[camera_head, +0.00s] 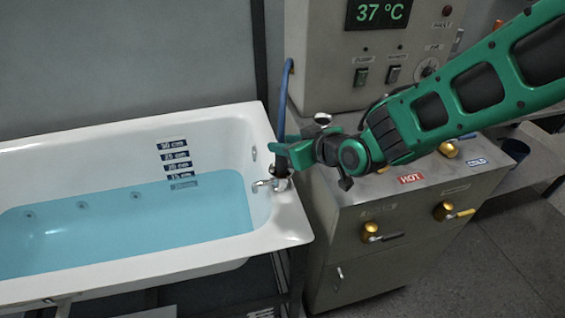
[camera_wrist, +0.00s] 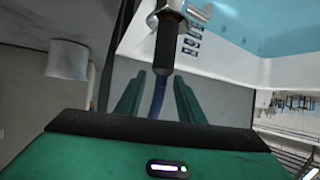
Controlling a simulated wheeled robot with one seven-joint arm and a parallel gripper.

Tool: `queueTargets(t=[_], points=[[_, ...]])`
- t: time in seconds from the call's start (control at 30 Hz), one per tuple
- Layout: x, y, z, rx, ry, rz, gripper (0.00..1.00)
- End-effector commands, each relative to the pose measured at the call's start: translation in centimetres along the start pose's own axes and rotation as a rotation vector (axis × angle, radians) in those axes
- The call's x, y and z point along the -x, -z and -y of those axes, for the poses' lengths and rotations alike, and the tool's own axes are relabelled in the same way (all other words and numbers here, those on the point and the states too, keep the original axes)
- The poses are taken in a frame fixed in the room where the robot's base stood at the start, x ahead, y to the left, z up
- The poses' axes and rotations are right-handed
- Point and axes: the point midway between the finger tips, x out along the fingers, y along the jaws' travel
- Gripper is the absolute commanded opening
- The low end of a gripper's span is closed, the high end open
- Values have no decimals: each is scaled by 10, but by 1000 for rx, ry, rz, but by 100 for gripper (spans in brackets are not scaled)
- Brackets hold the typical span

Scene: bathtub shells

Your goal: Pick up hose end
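The hose end is a dark collar (camera_wrist: 166,42) with a chrome fitting (camera_wrist: 186,12) at the top of the wrist view. Its blue hose (camera_wrist: 157,95) runs down between my gripper's green fingers. In the head view the blue hose (camera_head: 284,95) rises behind the tub's right end, and the dark hose end (camera_head: 281,168) shows by the chrome tap (camera_head: 268,184). My gripper (camera_wrist: 159,76) is open, its fingers apart on either side of the hose, with the collar at or just past the fingertips. Contact cannot be told. In the head view my gripper (camera_head: 284,147) partly hides the hose.
The white bathtub (camera_head: 120,268) holds blue water (camera_head: 110,230). A steel cabinet (camera_head: 340,250) with brass valves (camera_head: 446,211) and HOT and COLD labels stands close at right. A control box (camera_head: 330,60) reading 37 °C rises behind. Floor shows at lower right.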

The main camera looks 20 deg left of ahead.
Motion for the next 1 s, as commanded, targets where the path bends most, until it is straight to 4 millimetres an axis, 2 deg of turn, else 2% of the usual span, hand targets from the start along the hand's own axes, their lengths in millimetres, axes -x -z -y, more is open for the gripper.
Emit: queueTargets(t=[0.2,0.43,0.47,0.5,0.6,1.0], points=[[-16,0,1,0,1,0,35],[-17,0,1,-1,1,-1,35],[-17,0,1,-1,1,-1,30],[-17,0,1,-1,1,-1,20],[-17,0,1,-1,1,-1,0],[-15,4,1,-1,1,-2,0]])
